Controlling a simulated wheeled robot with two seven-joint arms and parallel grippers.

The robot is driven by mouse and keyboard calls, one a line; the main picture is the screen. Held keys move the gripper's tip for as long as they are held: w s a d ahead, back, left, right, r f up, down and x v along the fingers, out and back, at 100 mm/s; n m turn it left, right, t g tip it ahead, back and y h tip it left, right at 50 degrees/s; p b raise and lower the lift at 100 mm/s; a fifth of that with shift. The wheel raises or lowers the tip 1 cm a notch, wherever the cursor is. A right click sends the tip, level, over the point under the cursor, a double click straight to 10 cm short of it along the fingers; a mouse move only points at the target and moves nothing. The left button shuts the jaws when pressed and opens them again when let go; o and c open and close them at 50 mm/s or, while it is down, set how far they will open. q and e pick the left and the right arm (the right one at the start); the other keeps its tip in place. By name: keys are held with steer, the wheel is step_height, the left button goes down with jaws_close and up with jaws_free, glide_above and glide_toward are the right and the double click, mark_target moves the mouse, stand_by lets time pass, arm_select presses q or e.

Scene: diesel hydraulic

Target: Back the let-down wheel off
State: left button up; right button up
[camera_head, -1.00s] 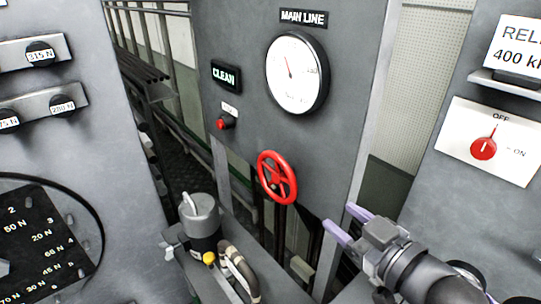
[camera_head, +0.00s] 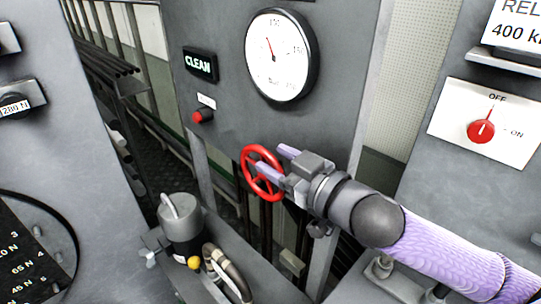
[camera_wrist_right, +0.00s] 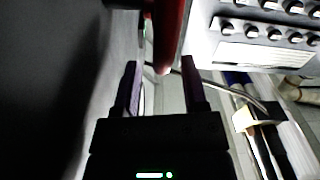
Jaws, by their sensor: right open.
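The let-down wheel is a red spoked handwheel (camera_head: 247,161) on the grey panel below the main line gauge (camera_head: 282,56). My right gripper (camera_head: 272,161) is open at the wheel's right side, with its lilac fingers pointing at the rim. In the right wrist view the red rim (camera_wrist_right: 168,35) stands just ahead of and between the two open fingers (camera_wrist_right: 160,75). I cannot tell whether a finger touches the rim. The fingers and gripper body hide part of the wheel's right side. My left gripper is not in view.
A green-lit CLEAN sign (camera_head: 200,64) and a red button (camera_head: 202,116) are on the same panel. A grey cylinder with a handle (camera_head: 181,232) and hoses stand below left. A red OFF/ON knob (camera_head: 481,131) is on the right panel.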

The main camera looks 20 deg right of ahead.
steer(key=shift+x, duration=0.9)
steer(key=shift+a, duration=0.1)
jaws_close()
